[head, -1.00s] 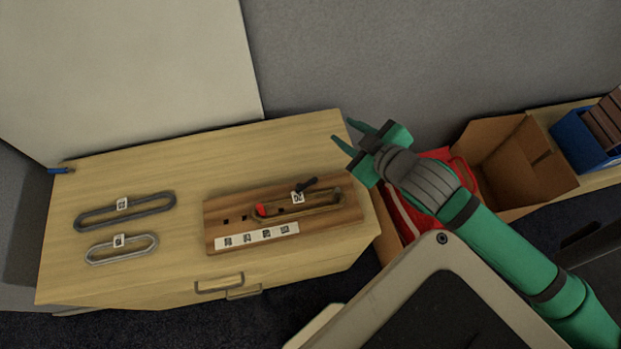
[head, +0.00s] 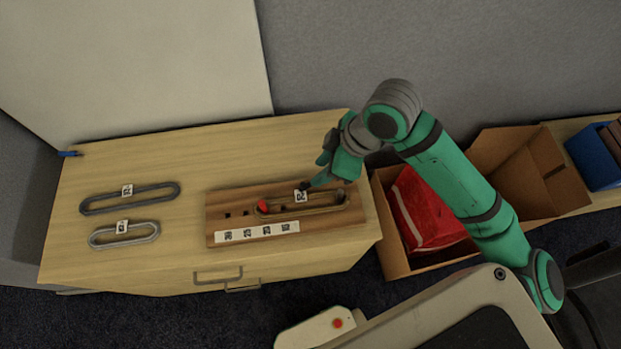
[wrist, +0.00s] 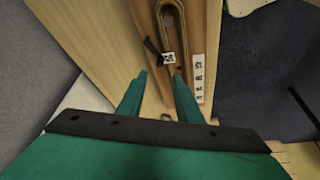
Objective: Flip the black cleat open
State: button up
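The black cleat (head: 305,186) is on the wooden board (head: 222,201), at the upper side of a brown loop (head: 338,206). In the wrist view the black cleat (wrist: 152,47) shows as a short dark bar slanting beside the loop (wrist: 180,18) and its white tag (wrist: 168,58). My gripper (head: 317,182) is just right of and above the cleat in the head view, covering part of it. In the wrist view my gripper (wrist: 158,80) has its two fingers apart with nothing between them; the cleat is beyond the fingertips. I cannot tell whether a finger touches it.
A label strip (head: 257,231) lies along the board's front. A dark loop (head: 130,198) and a grey loop (head: 124,234) lie at left. An open box with red cloth (head: 430,210) stands right of the table.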

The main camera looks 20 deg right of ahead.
aim_at(304, 185)
jog(key=x, duration=0.9)
jog(key=shift+a+f, duration=0.1)
jog(key=shift+f, duration=0.05)
grip_shut()
